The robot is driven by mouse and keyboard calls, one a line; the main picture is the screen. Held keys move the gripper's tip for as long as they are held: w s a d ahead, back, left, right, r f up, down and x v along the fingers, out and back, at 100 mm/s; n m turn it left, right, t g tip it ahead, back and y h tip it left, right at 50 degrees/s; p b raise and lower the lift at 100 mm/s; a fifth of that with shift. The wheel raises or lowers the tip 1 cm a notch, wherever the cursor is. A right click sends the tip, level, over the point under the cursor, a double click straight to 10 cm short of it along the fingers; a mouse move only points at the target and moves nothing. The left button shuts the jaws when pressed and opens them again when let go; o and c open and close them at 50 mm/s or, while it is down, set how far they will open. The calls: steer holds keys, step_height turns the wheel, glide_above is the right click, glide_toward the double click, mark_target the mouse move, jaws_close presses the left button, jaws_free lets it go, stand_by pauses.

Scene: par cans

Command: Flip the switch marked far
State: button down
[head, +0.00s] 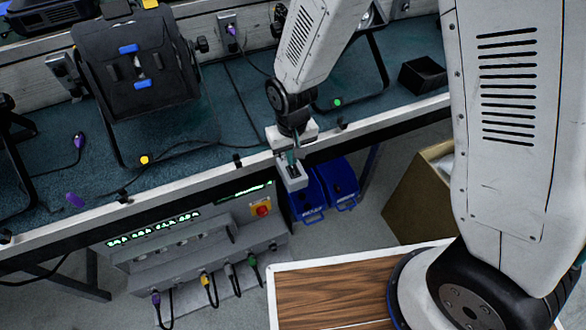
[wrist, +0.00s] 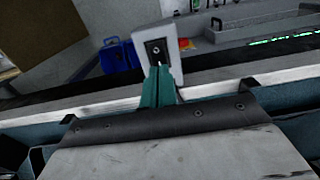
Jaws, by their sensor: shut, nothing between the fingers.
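A small light-grey switch box (head: 296,184) with a dark plate sits at the front edge of the bench in the head view. In the wrist view the switch box (wrist: 172,34) shows a black plate with a small metal toggle. No marking on it is readable. My gripper (head: 291,157) is above the box in the head view, its teal fingers pointing down at the plate. In the wrist view my gripper (wrist: 161,70) is shut and empty, with its tips at the lower edge of the plate, close to the toggle. I cannot tell whether they touch it.
A black par can (head: 135,70) stands on the teal bench top (head: 225,115) among loose cables. Below the bench edge are a grey power unit (head: 190,250) with a red knob (head: 261,208), blue cases (head: 340,178) and a cardboard box (head: 415,195).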

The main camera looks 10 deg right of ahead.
steer(key=shift+f, duration=0.9)
stand_by(0.8)
steer(key=shift+r, duration=3.5)
steer(key=s+d+r+m, duration=0.1)
steer(key=s+d+r, duration=0.8)
steer(key=r, duration=0.3)
steer(key=s+d+r+m+t, duration=0.1)
steer(key=s+d+r+m, duration=0.1)
steer(key=s+d+r, duration=0.8)
steer(key=shift+s+d+r, duration=0.3)
steer(key=shift+d+r, duration=0.55)
steer(key=shift+r, duration=0.4)
